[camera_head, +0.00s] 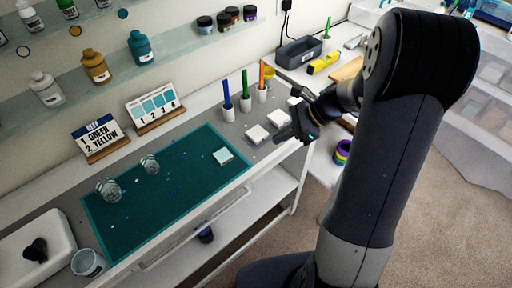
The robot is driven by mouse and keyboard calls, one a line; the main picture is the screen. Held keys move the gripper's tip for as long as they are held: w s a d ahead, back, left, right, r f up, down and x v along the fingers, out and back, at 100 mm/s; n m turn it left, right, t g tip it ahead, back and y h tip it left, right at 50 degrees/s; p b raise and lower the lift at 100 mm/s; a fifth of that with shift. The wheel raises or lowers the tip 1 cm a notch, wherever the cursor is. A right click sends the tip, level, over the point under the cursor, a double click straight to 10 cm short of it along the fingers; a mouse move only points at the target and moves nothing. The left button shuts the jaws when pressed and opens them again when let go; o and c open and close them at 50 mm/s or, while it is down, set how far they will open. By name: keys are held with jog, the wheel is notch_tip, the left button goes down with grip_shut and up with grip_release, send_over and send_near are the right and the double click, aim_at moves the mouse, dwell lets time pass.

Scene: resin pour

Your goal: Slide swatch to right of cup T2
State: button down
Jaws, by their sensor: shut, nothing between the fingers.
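A pale square swatch (222,156) lies flat on the teal mat (180,205), near its right end. Two clear cups stand on the mat: a larger-looking one (109,190) at the left and another (150,164) nearer the middle, left of the swatch. I cannot read any label, so I cannot tell which is T2. My gripper (284,134) is shut and empty. It is to the right of the mat, apart from the swatch, near two white square pieces, the left one (257,134) and the right one (279,118).
Blue (227,94), green (245,86) and orange (262,76) sticks stand in white holders behind the white squares. Two cards (98,138) (153,108) stand behind the mat. A white tray (62,228) and a cup (88,263) are at the left. The mat between cups and swatch is clear.

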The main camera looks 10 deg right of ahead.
aim_at(233, 157)
jog(key=p+x, duration=0.1)
jog(key=x, duration=0.9)
jog(key=shift+s+a+f, duration=0.1)
jog(key=shift+a+f, duration=0.05)
jog(key=shift+w+a+r+p, duration=0.15)
jog(key=shift+a+p, duration=0.15)
jog(key=shift+a, duration=0.3)
jog(key=shift+w+a+r+p, duration=0.1)
jog(key=shift+a+p, duration=0.2)
jog(key=shift+a, duration=0.3)
jog(key=shift+a+f, duration=0.1)
jog(key=shift+a, duration=0.55)
jog(key=shift+w+a, duration=0.1)
jog(key=shift+a, duration=0.3)
jog(key=a, duration=0.4)
jog(key=w+a+b, duration=0.1)
jog(key=a, duration=0.9)
jog(key=shift+w+a+b, duration=0.2)
jog(key=shift+w+b, duration=0.1)
jog(key=shift+b, duration=0.1)
jog(key=shift+d, duration=0.1)
